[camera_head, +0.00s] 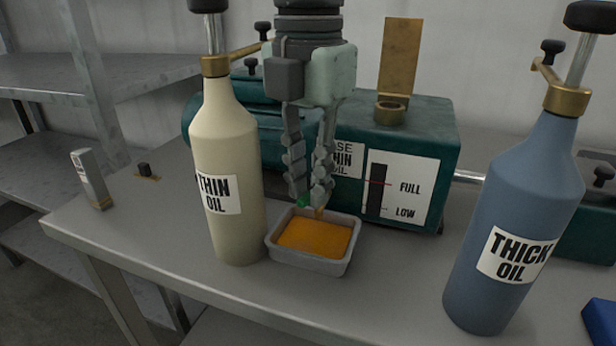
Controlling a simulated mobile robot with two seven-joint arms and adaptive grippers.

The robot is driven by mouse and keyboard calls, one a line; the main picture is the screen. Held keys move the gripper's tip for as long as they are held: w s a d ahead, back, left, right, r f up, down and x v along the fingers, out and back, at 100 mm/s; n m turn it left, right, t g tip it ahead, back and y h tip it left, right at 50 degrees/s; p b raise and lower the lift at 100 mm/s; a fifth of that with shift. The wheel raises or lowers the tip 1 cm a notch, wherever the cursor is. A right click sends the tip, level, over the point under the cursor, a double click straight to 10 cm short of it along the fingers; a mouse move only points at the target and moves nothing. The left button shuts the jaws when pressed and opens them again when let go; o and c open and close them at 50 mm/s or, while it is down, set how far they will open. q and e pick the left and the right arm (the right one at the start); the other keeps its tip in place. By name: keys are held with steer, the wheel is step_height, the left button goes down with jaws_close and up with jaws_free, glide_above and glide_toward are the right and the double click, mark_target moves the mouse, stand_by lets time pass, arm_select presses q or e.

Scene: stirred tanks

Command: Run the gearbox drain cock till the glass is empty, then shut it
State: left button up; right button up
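The green gearbox (440,150) stands at the back of the bench. Its sight glass (376,190) is a dark strip between a red FULL line and a LOW mark; no oil level stands out in it. My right gripper (309,203) comes down from above at the gearbox's front, its two fingers a little apart. A small green piece shows at the left fingertip and an orange bit at the right one. The drain cock itself is mostly hidden by the fingers. A grey tray (313,265) below holds orange oil (316,237). My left gripper is out of view.
A cream THIN OIL bottle (229,150) stands close left of the tray. A blue THICK OIL bottle (524,190) stands at the right. A brass filler with raised flap (400,60) tops the gearbox. A small grey block (91,180) stands at the left. Bench (385,300) is clear between tray and blue bottle.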

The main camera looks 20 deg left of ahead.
steer(key=shift+o, duration=0.8)
step_height(320, 180, up, 12)
stand_by(0.3)
